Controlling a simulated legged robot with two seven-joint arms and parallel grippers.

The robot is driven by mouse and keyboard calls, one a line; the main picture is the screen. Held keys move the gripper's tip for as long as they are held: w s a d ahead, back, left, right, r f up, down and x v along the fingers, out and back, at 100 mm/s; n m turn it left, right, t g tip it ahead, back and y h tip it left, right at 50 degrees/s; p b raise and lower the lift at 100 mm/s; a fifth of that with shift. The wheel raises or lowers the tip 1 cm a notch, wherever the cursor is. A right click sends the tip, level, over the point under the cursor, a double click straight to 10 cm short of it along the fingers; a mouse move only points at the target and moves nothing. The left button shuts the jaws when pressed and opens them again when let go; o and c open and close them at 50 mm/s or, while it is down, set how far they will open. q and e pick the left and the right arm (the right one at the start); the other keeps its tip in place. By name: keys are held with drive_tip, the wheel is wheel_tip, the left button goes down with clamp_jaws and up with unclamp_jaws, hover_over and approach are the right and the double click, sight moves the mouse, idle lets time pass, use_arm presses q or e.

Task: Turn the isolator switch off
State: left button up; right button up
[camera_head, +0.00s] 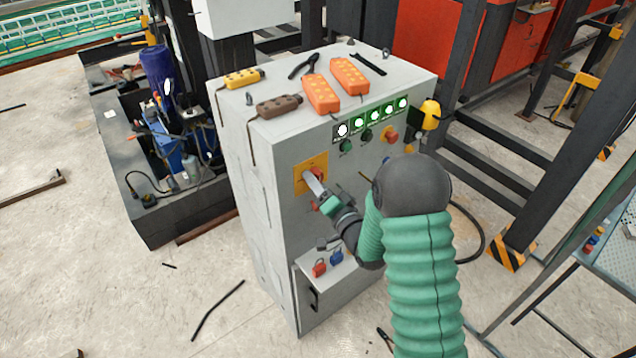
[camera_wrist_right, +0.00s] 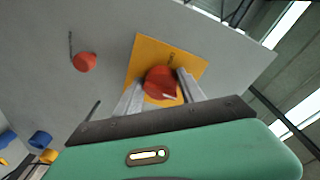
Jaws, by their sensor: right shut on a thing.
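The isolator switch is a red rotary knob on a yellow plate (camera_head: 300,179) on the front of the grey cabinet (camera_head: 272,215). In the right wrist view the red knob (camera_wrist_right: 160,83) sits between my fingers, with the yellow plate (camera_wrist_right: 140,57) behind it. My right gripper (camera_head: 312,180) is at the knob, its two fingers on either side of it and shut on it. In the head view the fingers partly cover the knob. My left gripper is in neither view.
Indicator lights (camera_head: 372,117) and buttons line the panel's upper front. Orange remotes (camera_head: 349,75), a yellow remote (camera_head: 244,78), a brown remote (camera_head: 279,106) and pliers (camera_head: 303,66) lie on the cabinet top. A yellow lamp (camera_head: 430,114) is at its right side.

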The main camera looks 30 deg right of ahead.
drive_tip(key=shift+d+r, duration=0.15)
drive_tip(key=shift+d, duration=0.1)
drive_tip(key=shift+n+b, duration=0.6)
drive_tip(key=shift+b, duration=0.4)
drive_tip(key=n+b, duration=0.4)
drive_tip(key=n+t+y+b, duration=0.1)
drive_tip(key=n+b, duration=0.9)
drive_tip(key=shift+d+f+t+y, duration=0.3)
drive_tip(key=shift+d+f, duration=0.05)
drive_tip(key=shift+r+n+y+b, duration=0.15)
drive_tip(key=shift+n+y+b, duration=0.25)
drive_tip(key=shift+n+b, duration=1.55)
drive_tip(key=shift+n, duration=0.25)
drive_tip(key=o, duration=1.3)
drive_tip(key=shift+o, duration=0.3)
